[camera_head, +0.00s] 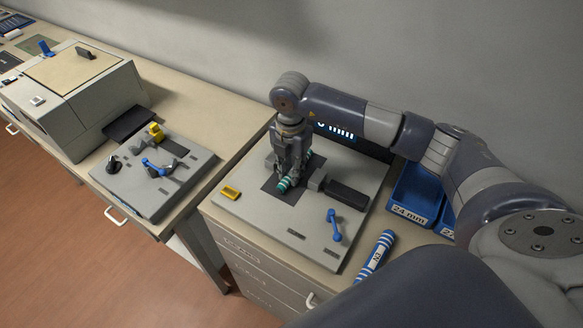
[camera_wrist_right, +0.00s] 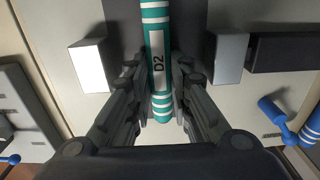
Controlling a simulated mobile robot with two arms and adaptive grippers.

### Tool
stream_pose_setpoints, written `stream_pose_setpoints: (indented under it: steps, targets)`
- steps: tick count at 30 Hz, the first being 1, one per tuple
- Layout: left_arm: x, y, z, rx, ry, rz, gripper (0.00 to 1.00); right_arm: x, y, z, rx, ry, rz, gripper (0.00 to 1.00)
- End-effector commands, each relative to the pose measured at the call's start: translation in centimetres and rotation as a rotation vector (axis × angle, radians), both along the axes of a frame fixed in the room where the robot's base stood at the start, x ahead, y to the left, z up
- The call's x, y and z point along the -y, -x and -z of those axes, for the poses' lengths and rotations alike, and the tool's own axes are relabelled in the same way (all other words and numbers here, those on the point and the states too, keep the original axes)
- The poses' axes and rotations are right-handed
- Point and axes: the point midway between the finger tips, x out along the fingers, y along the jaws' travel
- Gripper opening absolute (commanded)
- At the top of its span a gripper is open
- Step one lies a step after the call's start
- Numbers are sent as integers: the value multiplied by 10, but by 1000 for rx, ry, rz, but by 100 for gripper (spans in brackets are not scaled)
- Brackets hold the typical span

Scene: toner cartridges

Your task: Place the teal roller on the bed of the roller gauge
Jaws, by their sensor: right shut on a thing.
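The teal roller (camera_head: 285,185) has white bands and a "D2" label; it also shows in the right wrist view (camera_wrist_right: 156,35). My right gripper (camera_head: 292,176) points down over the roller gauge (camera_head: 259,222) and is shut on the teal roller. In the right wrist view its two fingers (camera_wrist_right: 159,82) press on the roller from both sides. The roller lies along the dark bed (camera_head: 269,184), between a pale block (camera_wrist_right: 90,65) and a grey block (camera_wrist_right: 231,58). I cannot tell whether it touches the bed. My left gripper is not in view.
A blue-and-white striped roller (camera_head: 375,256) lies right of the gauge. A blue handle (camera_head: 334,225) and yellow piece (camera_head: 230,192) are on the gauge plate. A blue bin (camera_head: 414,196) marked 24 mm stands at right. Another fixture (camera_head: 140,195) and a boxy machine (camera_head: 75,90) stand left.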

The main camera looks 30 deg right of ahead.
Motion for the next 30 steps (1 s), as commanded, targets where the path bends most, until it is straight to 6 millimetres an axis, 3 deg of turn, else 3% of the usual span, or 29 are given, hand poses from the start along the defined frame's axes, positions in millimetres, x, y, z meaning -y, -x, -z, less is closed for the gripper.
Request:
stream_pose_setpoints:
  steps: [2, 3, 5, 19, 30]
  targets:
    - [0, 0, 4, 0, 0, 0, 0, 0, 0, 4, 0, 0, 0, 0]
    - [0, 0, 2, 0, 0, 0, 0, 0, 0, 2, 0, 0, 0, 26]
    - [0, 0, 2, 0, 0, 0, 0, 0, 0, 2, 0, 0, 0, 39]
    - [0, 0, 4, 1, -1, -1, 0, 0, -1, -7, 3, -1, 1, 39]
    - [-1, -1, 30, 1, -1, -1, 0, -1, -2, -82, 6, -1, 0, 39]
